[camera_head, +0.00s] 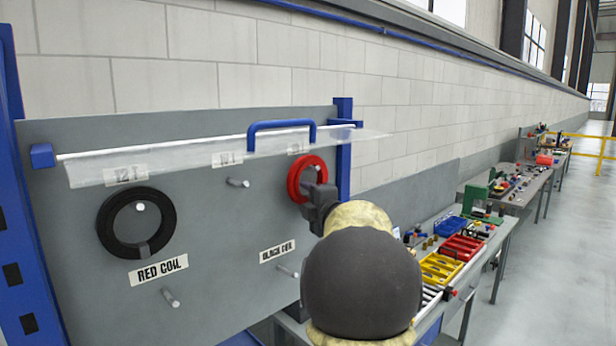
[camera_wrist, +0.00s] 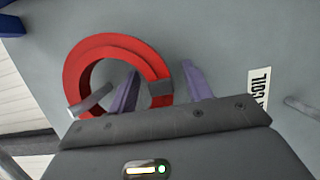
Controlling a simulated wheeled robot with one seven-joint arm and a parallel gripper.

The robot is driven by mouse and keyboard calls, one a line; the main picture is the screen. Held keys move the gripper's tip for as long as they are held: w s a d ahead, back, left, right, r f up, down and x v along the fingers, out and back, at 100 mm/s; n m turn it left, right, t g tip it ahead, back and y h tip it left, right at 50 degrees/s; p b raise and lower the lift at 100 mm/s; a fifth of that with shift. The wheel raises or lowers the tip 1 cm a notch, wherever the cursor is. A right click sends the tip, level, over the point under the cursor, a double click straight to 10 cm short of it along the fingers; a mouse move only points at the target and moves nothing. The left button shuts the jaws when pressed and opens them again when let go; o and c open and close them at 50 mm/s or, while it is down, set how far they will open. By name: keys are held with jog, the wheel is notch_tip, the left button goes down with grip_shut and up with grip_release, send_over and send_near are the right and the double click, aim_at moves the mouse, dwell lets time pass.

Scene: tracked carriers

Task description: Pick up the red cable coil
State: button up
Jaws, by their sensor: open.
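The red cable coil (camera_head: 294,179) hangs on the right part of a grey peg board (camera_head: 215,210), above a label reading "BLACK COIL" (camera_head: 277,251). My gripper (camera_head: 320,203) is at the coil's lower right and hides part of it. In the wrist view the red coil (camera_wrist: 100,50) shows as a ring with a grey tie (camera_wrist: 160,88) and a peg through its opening. My gripper (camera_wrist: 160,75) is open there. Its left finger appears over the ring's opening and its right finger outside the ring, with the tied section between them. Contact cannot be told.
A black coil (camera_head: 108,224) hangs on the left, above a label reading "RED COIL" (camera_head: 159,270). Bare pegs (camera_head: 238,183) stick out nearby. A clear flap (camera_head: 210,157) with a blue handle (camera_head: 281,127) spans the board above the coils. Cluttered benches (camera_head: 520,185) stand at right.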

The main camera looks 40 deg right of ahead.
jog(key=shift+s, duration=0.1)
dwell(0.3)
grip_shut()
jog(key=shift+r, duration=0.1)
jog(key=shift+r+b, duration=0.4)
jog(key=shift+r, duration=1)
jog(key=shift+s+r, duration=0.1)
jog(key=shift+r, duration=0.25)
jog(key=b+v, duration=0.5)
jog(key=v, duration=1.3)
jog(key=shift+b, duration=0.3)
